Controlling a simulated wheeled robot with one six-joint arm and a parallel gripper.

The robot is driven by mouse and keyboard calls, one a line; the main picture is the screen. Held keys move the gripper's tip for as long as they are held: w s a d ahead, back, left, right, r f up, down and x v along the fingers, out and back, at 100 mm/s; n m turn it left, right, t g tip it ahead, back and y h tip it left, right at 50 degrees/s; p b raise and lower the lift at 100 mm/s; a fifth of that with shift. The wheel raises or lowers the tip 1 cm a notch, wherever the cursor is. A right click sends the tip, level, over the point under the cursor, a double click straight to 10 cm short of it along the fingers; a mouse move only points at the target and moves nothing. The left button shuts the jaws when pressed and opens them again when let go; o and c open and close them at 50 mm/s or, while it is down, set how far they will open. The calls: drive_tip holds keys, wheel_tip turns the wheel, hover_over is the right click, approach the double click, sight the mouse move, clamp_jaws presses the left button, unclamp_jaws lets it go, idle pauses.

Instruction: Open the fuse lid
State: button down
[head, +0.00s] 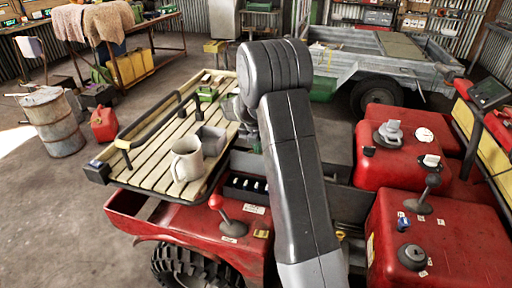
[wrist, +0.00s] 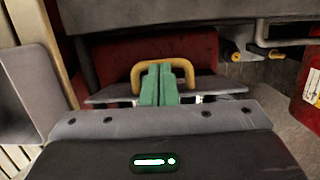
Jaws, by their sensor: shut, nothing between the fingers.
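My gripper (wrist: 158,84) shows in the wrist view with its green fingers shut and side by side, nothing between them. A yellow loop handle (wrist: 187,68) arches around the fingertips from behind; I cannot tell whether they touch it. The handle stands at a grey plate (wrist: 105,93) in front of a red panel (wrist: 120,55). This plate may be the fuse lid, but I cannot tell for sure. In the head view my arm hides the gripper and what is at it.
A black tray (head: 236,190) with white pieces lies left of my arm, near a red-knobbed lever (head: 216,203). A slatted rack (head: 150,165) holds a mug (head: 187,160) and a grey box (head: 211,139). Red bodywork (head: 445,240) with a black-knobbed lever (head: 432,182) stands right.

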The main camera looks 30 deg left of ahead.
drive_tip(key=shift+w+f, duration=0.1)
drive_tip(key=shift+w, duration=0.2)
idle(0.4)
drive_tip(key=v, duration=1.3)
drive_tip(key=shift+r+b, duration=0.4)
drive_tip(key=shift+b, duration=0.05)
drive_tip(key=p+x, duration=0.1)
drive_tip(key=x, duration=1.2)
drive_tip(key=shift+f, duration=0.4)
